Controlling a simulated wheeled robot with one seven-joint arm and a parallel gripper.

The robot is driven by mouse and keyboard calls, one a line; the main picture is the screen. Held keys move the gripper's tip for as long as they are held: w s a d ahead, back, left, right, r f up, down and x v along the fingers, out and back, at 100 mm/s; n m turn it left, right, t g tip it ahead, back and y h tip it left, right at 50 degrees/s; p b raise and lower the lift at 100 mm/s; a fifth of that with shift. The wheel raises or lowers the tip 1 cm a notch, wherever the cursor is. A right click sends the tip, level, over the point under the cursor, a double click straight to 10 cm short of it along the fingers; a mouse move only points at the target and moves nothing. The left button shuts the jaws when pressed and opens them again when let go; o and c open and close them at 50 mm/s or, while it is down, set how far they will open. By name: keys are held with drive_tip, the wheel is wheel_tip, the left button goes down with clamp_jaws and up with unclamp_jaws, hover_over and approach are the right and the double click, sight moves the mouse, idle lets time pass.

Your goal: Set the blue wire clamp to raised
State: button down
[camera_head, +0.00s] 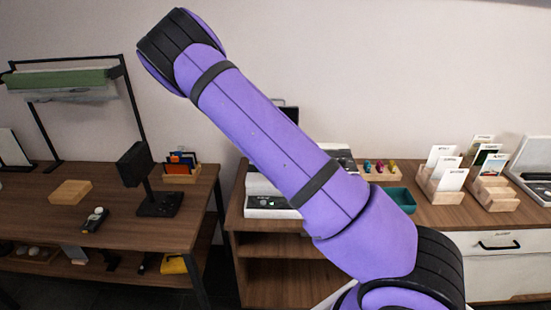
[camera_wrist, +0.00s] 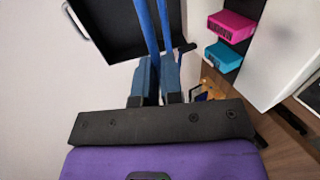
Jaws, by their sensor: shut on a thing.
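The blue wire clamp (camera_wrist: 145,25) shows in the wrist view as two narrow blue bars. They run from my fingers up past the top edge of the picture, across a black panel or box. My gripper (camera_wrist: 161,66) has dark blue fingers close together, shut on the clamp where the bars come down between them. The exact contact is partly hidden by the fingers, and the clamp's far ends are out of the picture. In the head view my purple arm crosses the middle; my gripper and the clamp cannot be made out there.
In the wrist view a black box (camera_wrist: 105,30) lies behind the clamp, with pink (camera_wrist: 231,26) and teal (camera_wrist: 223,57) blocks to the right. In the head view a wooden desk (camera_head: 140,225) stands left, with a black stand (camera_head: 158,203). Card holders (camera_head: 438,190) stand right.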

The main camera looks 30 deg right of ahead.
drive_tip(key=w+d+r+g+y, duration=0.5)
drive_tip(key=w+d+g, duration=0.3)
drive_tip(key=w, duration=0.3)
drive_tip(key=shift+w+r+g+y, duration=0.3)
drive_tip(key=shift+w+r+y, duration=0.1)
drive_tip(key=shift+r, duration=0.35)
idle(0.6)
drive_tip(key=c, duration=1.5)
unclamp_jaws()
drive_tip(key=shift+w, duration=0.1)
drive_tip(key=shift+c, duration=0.2)
drive_tip(key=shift+r, duration=0.1)
drive_tip(key=v, duration=1)
drive_tip(key=shift+r, duration=0.3)
